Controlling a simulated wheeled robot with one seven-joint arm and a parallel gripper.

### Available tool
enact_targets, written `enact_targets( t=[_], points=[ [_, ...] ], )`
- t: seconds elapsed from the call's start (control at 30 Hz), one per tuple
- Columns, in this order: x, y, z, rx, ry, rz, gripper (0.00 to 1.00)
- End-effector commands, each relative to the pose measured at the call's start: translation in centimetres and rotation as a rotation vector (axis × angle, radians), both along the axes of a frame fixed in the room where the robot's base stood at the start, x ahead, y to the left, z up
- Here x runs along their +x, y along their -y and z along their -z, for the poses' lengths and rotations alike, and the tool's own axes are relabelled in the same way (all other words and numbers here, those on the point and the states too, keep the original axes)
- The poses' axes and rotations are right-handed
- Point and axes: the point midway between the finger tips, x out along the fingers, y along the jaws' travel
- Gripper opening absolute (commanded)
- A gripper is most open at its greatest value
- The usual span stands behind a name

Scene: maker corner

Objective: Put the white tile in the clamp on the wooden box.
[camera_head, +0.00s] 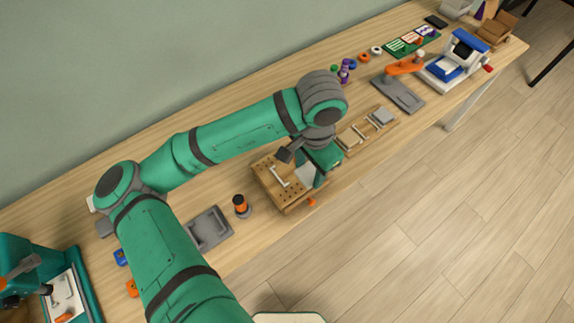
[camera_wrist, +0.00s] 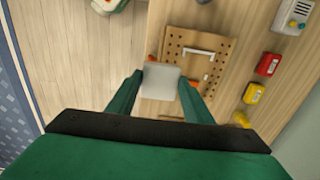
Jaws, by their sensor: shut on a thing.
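My gripper (camera_head: 314,172) is shut on the white tile (camera_wrist: 160,84), which sits between the two green fingers in the wrist view. The tile also shows as a pale square (camera_head: 305,175) beside the gripper in the head view. The wooden box (camera_head: 265,192) has a top with rows of holes and lies under and left of the gripper. It also shows in the wrist view (camera_wrist: 224,50), beyond the tile. A pale bar (camera_wrist: 198,51) lies on its top. An orange knob (camera_head: 311,201) is at the box's front side. The clamp's jaws cannot be made out, and the tile covers part of the box.
A wooden tray (camera_head: 350,148) with grey and pale blocks lies right of the box. A black and orange cylinder (camera_head: 240,205) and a grey tray (camera_head: 212,228) are on the left. An orange-handled tool on a grey base (camera_head: 398,92) stands further right. The table's front edge is close to the box.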

Motion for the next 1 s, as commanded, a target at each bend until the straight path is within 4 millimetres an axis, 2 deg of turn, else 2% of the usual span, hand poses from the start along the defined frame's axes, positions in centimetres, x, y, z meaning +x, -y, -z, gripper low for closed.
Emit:
enact_targets(
  t=[0.2,0.4,0.77,1.0],
  points=[
    [3.5,-2.9,2.3,0.002,-0.003,-0.004,0.21],
    [5.5,-4.4,5.4,0.002,-0.001,-0.001,0.21],
    [6.9,-5.5,7.6,0.001,-0.001,0.000,0.21],
    [6.9,-5.6,10.6,0.001,-0.001,0.001,0.21]
  ],
)
